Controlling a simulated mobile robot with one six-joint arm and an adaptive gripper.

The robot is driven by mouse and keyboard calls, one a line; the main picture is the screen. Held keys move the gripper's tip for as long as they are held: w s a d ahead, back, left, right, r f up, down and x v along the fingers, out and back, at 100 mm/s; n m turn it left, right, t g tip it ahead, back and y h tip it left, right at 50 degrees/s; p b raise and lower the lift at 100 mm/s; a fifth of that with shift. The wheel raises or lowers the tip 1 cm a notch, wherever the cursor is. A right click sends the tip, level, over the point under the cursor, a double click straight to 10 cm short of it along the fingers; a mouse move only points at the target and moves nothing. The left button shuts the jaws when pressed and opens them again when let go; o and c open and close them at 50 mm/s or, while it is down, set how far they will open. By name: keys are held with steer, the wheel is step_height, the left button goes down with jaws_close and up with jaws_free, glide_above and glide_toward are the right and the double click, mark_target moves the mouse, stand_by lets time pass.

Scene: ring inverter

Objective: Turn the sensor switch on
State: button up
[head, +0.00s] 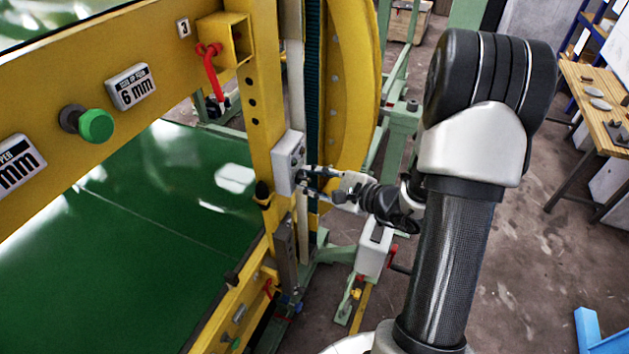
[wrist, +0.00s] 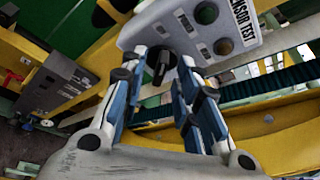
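The sensor box (head: 288,162) is a light grey box on the yellow upright in the head view. In the wrist view, the sensor box (wrist: 226,57) carries a "SENSOR TEST" label, a dark green round light or button, another round one below it, and a black switch knob (wrist: 161,62). My gripper (head: 308,180) is at the right side of the box in the head view. In the wrist view, my gripper (wrist: 160,68) has its fingers apart, one on each side of the knob, with visible gaps. I cannot tell whether either finger touches the knob. The knob's exact setting is unclear.
The yellow upright (head: 260,110) stands directly behind the box, with a big yellow ring (head: 350,90) to its right. A green knob (head: 95,125) and a red hook (head: 213,75) are on the yellow beam at left. A wooden table (head: 600,100) stands at far right.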

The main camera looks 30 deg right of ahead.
jaws_close()
steer(key=shift+r+p, duration=0.1)
steer(key=shift+p, duration=0.3)
steer(key=m+g+y+p, duration=0.1)
steer(key=m+y+p, duration=0.1)
steer(key=m+p, duration=0.1)
steer(key=m+g+y+p, duration=0.2)
steer(key=m+p, duration=0.1)
steer(key=m, duration=0.1)
steer(key=d+m+g+y+p, duration=0.1)
steer(key=m+p, duration=0.2)
steer(key=p, duration=0.1)
steer(key=shift+w+m+y, duration=0.35)
steer(key=shift+m+y, duration=0.05)
stand_by(0.4)
steer(key=shift+g, duration=0.3)
stand_by(0.3)
